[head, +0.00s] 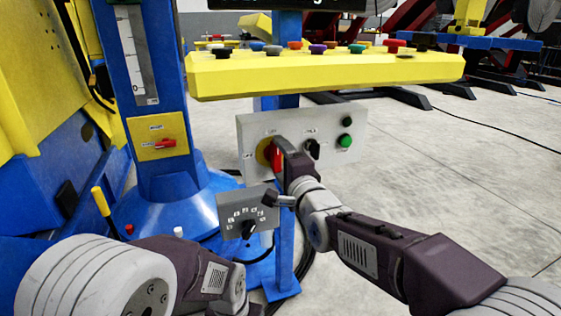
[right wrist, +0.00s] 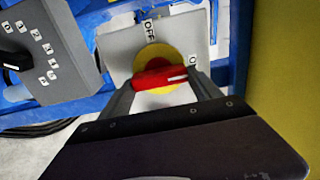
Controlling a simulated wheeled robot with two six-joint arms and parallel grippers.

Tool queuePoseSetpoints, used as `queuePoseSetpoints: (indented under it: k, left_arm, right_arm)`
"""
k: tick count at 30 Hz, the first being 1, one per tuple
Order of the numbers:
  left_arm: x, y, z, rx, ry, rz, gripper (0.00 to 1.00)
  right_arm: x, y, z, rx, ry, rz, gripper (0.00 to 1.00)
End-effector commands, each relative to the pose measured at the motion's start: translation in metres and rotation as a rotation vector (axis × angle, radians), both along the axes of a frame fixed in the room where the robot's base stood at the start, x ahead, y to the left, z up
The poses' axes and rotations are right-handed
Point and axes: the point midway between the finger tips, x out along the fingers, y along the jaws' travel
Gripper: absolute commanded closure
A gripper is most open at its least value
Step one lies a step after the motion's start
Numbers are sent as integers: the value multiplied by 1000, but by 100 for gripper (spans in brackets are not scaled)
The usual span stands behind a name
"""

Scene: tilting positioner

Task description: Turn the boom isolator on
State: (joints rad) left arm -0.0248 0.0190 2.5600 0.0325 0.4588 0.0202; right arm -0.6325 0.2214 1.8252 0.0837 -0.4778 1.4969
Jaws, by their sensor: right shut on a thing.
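A red rotary handle (right wrist: 160,78) sits on a round yellow disc (right wrist: 152,57) on a light grey panel (right wrist: 117,47). In the right wrist view, OFF is printed above the disc and ON to its right. The handle lies nearly level there, its white-marked end toward ON. In the head view the handle (head: 276,157) stands about upright, partly hidden by my right gripper (head: 283,158). My right gripper is shut on the handle, one finger on each side. My left arm shows at the lower left of the head view, but its fingers are out of sight.
The panel also carries a black selector (head: 312,148) and a green button (head: 344,141). A grey dial box (head: 232,212) is below left. A yellow button console (head: 325,73) overhangs the panel. Another red switch (head: 165,143) is on the blue column. Floor at right is open.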

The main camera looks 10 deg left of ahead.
Motion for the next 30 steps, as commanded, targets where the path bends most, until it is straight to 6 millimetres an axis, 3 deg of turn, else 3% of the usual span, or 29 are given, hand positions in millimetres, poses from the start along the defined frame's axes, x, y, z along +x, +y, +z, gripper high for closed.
queuePoseSetpoints:
  k: [15,16,18,30]
  left_arm:
    - [0,0,-1,0,0,0,59]
    - [0,0,-1,0,0,0,59]
    - [0,0,-1,0,0,0,59]
    - [0,0,4,0,0,0,59]
  right_arm:
    - [0,0,-2,13,13,0,68]
    - [0,0,-2,13,13,0,19]
    - [0,0,-1,12,12,0,5]
    - [-8,-5,2,11,10,0,5]
